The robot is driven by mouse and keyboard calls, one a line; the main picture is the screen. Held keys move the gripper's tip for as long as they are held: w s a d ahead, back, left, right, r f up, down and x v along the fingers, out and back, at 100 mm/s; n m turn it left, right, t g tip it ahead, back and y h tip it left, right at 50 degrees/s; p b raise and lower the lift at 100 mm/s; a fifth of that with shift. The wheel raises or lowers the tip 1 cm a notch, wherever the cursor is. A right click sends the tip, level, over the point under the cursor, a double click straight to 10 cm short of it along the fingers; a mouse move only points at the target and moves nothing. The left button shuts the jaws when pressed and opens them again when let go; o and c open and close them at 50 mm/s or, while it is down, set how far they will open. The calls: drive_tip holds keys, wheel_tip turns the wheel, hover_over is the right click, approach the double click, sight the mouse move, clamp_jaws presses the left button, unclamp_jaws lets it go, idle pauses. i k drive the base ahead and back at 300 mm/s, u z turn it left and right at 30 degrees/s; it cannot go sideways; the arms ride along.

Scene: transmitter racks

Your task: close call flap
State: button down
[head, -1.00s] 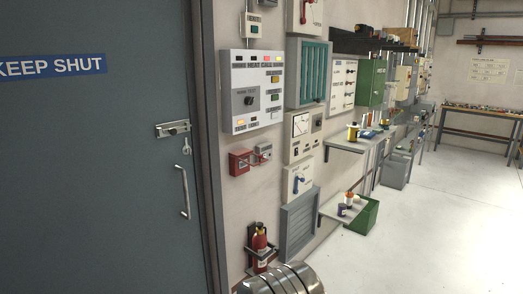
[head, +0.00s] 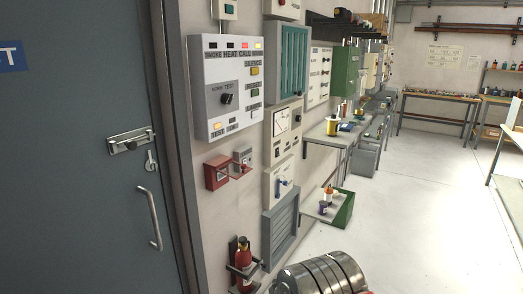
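A red call point box (head: 216,173) is fixed to the wall below the alarm panel, right of the door. A small grey box (head: 243,158) with red on its front sits close beside it on the right. Red parts stick out between the two boxes. They are too small for me to tell which is the flap or how far it stands open. The white alarm panel (head: 211,92) above has lamps marked SMOKE, HEAT and CALL, and some lamps in that row look lit.
A grey door (head: 75,190) with a bolt (head: 131,140) and handle (head: 149,218) fills the left. A fire extinguisher (head: 243,262) hangs low on the wall. Shelves line the wall beyond; the floor (head: 410,220) at right is clear.

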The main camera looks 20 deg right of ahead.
sight(243, 167)
drive_tip(key=i, duration=1.35)
drive_tip(key=u, duration=0.6)
